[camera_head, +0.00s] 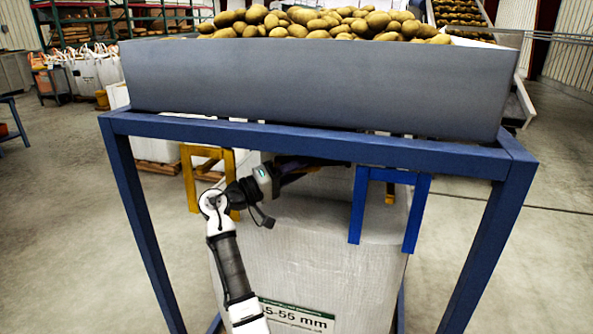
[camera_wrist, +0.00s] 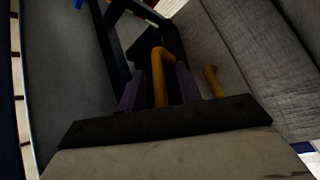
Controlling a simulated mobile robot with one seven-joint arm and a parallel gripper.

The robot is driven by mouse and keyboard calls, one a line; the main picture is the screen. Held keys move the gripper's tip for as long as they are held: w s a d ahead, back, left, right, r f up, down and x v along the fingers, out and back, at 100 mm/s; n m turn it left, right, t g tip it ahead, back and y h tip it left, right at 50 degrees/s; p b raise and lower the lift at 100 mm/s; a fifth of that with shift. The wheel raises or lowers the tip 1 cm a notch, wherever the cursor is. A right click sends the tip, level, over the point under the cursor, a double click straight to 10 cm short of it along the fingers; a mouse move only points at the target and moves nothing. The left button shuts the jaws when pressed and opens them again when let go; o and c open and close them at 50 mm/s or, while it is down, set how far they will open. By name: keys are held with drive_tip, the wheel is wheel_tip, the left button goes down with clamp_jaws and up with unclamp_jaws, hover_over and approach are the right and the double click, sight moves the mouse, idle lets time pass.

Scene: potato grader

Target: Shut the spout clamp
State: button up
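In the wrist view my gripper (camera_wrist: 160,88) has its two dark fingers apart. A bent yellow bar (camera_wrist: 159,62), which looks like the spout clamp's handle, shows between the fingers; I cannot tell whether they touch it. A second yellow bar end (camera_wrist: 212,82) is just right of the right finger. A dark frame (camera_wrist: 128,35) lies behind. The rest of the clamp and the spout are too dark to make out. In the head view my gripper reaches right under the hopper, its fingers lost in shadow.
The grey hopper (camera_head: 320,88), full of potatoes (camera_head: 320,22), stands on a blue frame (camera_head: 330,145) above my arm. A white bulk bag (camera_head: 310,255) stands below. A yellow bracket (camera_head: 188,178) is left of my wrist, and a blue bracket (camera_head: 358,205) is to the right.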

drive_tip(key=b+v, duration=0.1)
drive_tip(key=v, duration=1.3)
drive_tip(key=shift+d, duration=0.1)
